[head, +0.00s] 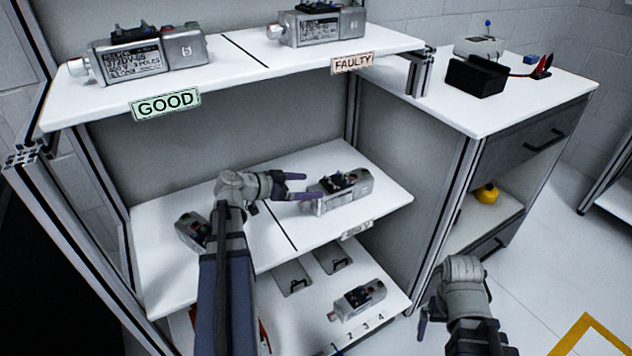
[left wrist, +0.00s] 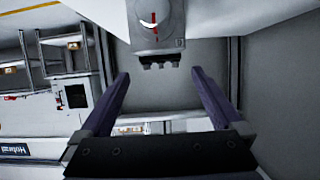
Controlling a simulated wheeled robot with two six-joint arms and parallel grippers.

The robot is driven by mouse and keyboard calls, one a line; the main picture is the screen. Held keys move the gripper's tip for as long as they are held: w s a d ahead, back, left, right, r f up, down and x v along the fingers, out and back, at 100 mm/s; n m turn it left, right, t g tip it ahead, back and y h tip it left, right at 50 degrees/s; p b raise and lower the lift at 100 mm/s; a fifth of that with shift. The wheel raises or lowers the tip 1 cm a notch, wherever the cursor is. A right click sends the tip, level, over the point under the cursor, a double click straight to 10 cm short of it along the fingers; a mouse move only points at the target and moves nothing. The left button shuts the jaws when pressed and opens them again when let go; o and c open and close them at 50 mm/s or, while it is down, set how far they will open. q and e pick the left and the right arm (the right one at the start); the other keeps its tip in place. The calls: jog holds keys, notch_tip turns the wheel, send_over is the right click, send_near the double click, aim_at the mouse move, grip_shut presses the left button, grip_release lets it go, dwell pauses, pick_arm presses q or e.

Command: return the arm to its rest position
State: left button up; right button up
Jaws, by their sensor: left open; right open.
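My left gripper (head: 298,186) is over the middle shelf, its fingers pointing right toward a servo motor (head: 345,188) on that shelf. In the left wrist view the two fingers of my left gripper (left wrist: 158,84) stand wide apart with nothing between them. A grey motor (left wrist: 157,28) shows beyond the fingertips, at the top of that view. My right gripper (head: 432,322) is at the lower right, in front of the shelf unit, with its fingers partly hidden; it appears empty.
The top shelf carries a motor (head: 150,55) by the GOOD label (head: 165,104) and another (head: 316,25) by the FAULTY label (head: 352,63). Another motor (head: 193,232) lies left of my left arm. The lowest shelf holds a motor (head: 358,299). A side cabinet (head: 520,100) stands right.

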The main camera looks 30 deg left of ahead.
aim_at(331, 183)
pick_arm(q)
jog(key=shift+s+a+r, duration=0.1)
jog(key=shift+s, duration=0.1)
jog(key=shift+w+d+f+b, duration=0.25)
jog(key=shift+w+f+b, duration=0.05)
jog(key=shift+w, duration=0.15)
jog(key=b+x, duration=0.4)
jog(key=x, duration=0.7)
jog(key=shift+w, duration=0.1)
jog(key=shift+a+r+p, duration=0.1)
jog(key=shift+r+p, duration=0.35)
jog(key=shift+r, duration=0.25)
jog(key=shift+f, duration=0.15)
